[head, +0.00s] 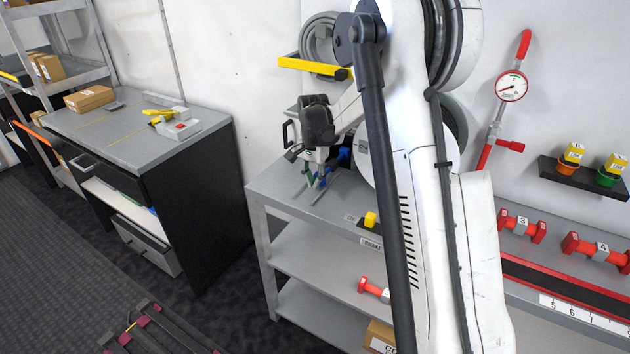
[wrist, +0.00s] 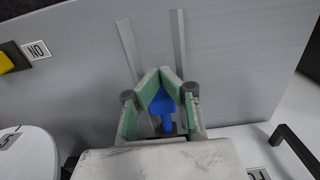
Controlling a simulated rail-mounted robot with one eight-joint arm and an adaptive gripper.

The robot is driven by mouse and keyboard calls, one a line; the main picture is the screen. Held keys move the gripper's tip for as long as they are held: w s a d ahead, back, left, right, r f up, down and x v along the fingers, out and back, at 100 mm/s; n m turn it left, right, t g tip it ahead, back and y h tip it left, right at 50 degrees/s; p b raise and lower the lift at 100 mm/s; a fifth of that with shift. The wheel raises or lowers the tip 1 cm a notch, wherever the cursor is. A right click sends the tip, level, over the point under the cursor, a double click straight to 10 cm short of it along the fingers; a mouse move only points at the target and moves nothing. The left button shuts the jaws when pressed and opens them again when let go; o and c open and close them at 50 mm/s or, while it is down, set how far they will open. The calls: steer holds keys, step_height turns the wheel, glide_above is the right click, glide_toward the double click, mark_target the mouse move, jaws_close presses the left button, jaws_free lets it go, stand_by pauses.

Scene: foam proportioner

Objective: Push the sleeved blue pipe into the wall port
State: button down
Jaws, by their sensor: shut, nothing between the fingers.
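My gripper (head: 316,180) is low over the left part of the grey bench top in the head view. In the wrist view my gripper (wrist: 161,72) has its two green-padded fingers closed together at the tips, with nothing pinched there. A blue part (wrist: 163,103), probably the blue pipe, shows in the gap behind the fingertips. In the head view a blue part (head: 338,158) shows just right of the fingers, against the wall side. Its sleeve and the wall port cannot be made out; my arm hides much of that area.
Two parallel rails (wrist: 179,45) lie on the bench (wrist: 230,60) ahead of the fingertips. A yellow knob (head: 370,219) stands near the bench's front edge. A yellow lever (head: 310,67) juts from the wall above.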

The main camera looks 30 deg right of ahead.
mark_target(308, 195)
steer(key=s+a, duration=0.1)
steer(key=a, duration=0.1)
steer(key=shift+s+a+b, duration=0.35)
step_height(308, 195, up, 10)
steer(key=shift+p, duration=0.4)
